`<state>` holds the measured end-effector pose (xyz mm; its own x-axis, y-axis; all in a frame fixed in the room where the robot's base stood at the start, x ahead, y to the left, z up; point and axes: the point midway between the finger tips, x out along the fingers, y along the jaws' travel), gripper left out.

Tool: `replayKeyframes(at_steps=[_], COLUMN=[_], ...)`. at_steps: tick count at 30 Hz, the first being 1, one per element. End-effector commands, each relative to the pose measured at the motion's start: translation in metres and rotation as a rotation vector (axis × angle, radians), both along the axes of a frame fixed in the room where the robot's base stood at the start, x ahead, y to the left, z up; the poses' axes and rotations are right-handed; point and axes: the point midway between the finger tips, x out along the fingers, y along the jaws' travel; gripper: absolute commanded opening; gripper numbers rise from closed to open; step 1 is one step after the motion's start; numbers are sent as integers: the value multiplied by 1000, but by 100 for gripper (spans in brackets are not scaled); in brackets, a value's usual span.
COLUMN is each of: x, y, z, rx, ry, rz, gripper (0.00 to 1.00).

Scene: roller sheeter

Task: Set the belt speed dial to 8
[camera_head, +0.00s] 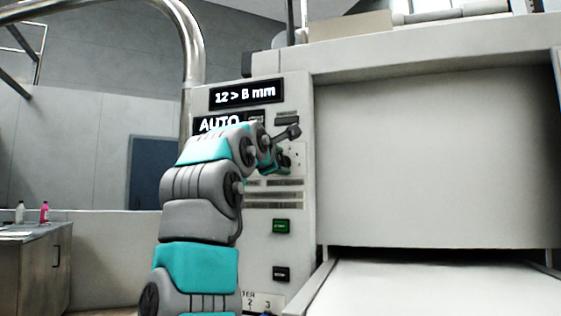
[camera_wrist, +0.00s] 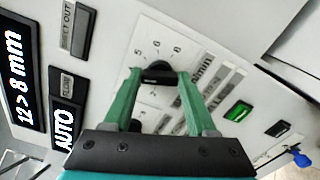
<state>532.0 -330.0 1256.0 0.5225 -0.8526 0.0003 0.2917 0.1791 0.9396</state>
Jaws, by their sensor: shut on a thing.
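The belt speed dial's black knob (camera_wrist: 158,77) shows in the wrist view between the two green fingers of my gripper (camera_wrist: 160,75). The gripper is shut on the knob, one finger on each side. Printed numerals, which look like 5, 6 and 8, stand on the pale panel around the knob. The knob's pointer mark cannot be made out, so its exact setting is unclear. In the head view my gripper (camera_head: 278,163) is at the control panel (camera_head: 262,205), and my arm hides much of the dial.
Displays read "12 > 8 mm" (camera_head: 246,95) and "AUTO" (camera_head: 219,124) above the dial. A green button (camera_head: 281,226) and a black button (camera_head: 281,274) sit below. The sheeter's belt bed (camera_head: 430,288) extends at right. A cabinet with bottles stands far left.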

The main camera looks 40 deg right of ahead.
Motion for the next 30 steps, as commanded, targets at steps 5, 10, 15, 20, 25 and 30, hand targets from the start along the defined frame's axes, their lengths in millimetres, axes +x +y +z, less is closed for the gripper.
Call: replayKeyframes(at_steps=[5, 10, 15, 20, 25, 30], x=[0, 0, 0, 3, 2, 1], y=[0, -1, -2, -1, 1, 3], z=[-1, 0, 5, 11, 16, 13], rx=[1, 2, 5, 12, 24, 45], ry=[0, -2, -17, -43, -79, -109], rz=[0, 0, 4, 12, 17, 15], gripper=[2, 2, 1, 8, 21, 13])
